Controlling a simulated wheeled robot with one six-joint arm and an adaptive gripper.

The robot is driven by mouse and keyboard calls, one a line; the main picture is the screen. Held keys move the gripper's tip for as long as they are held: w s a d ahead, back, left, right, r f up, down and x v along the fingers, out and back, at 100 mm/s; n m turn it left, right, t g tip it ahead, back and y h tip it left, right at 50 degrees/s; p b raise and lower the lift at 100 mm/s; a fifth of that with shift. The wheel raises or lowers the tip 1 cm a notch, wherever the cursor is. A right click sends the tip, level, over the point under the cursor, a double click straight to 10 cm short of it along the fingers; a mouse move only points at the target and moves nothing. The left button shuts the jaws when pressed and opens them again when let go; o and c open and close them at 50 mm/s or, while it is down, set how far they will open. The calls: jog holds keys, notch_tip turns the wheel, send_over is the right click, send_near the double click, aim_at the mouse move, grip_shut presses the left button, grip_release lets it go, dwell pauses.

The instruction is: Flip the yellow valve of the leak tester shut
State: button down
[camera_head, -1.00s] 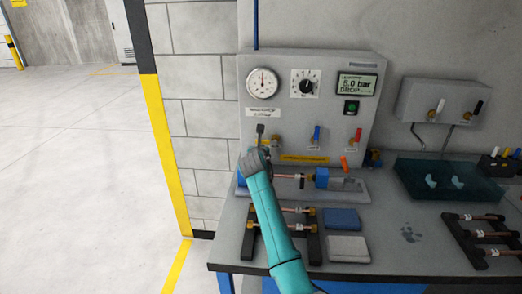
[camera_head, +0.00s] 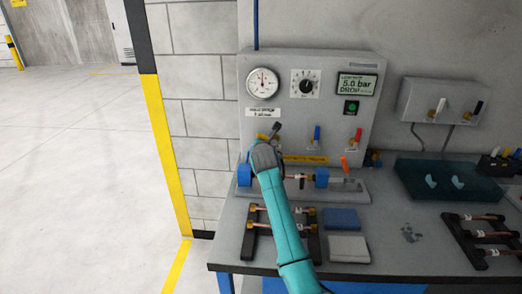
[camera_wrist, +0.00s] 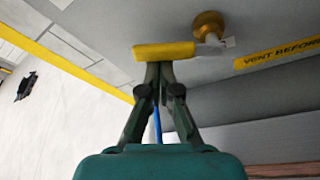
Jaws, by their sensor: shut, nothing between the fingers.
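The yellow valve handle (camera_wrist: 163,51) lies sideways across the wrist view, to the left of its brass fitting (camera_wrist: 208,25). My gripper (camera_wrist: 158,68) is shut and empty, with its tips at the handle's lower edge. They look touching or very close. In the head view my gripper (camera_head: 276,127) is at the lower left of the grey leak tester panel (camera_head: 330,68). A bit of the yellow handle (camera_head: 262,137) shows just left of the tips. My wrist hides the area below it.
Blue (camera_head: 317,133) and red (camera_head: 358,135) valve levers are to the right on the panel. A clamped copper tube (camera_head: 298,177) lies below, near an orange lever (camera_head: 344,163). Tube racks and blue and grey pads (camera_head: 341,219) lie on the bench.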

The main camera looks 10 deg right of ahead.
aim_at(265, 136)
jog(key=r+m, duration=0.1)
jog(key=m, duration=0.1)
jog(key=d+r+m+t+y, duration=0.1)
jog(key=r+m+t+y, duration=0.1)
jog(key=m, duration=0.1)
jog(key=shift+s+d+m, duration=0.25)
jog(key=shift+m, duration=0.05)
jog(key=m, duration=0.1)
jog(key=d+r+m, duration=0.1)
jog(key=d+m+t, duration=0.1)
jog(key=shift+s+r+m+y, duration=0.15)
jog(key=shift+s+m+y, duration=0.15)
jog(key=shift+d, duration=0.1)
dwell(0.5)
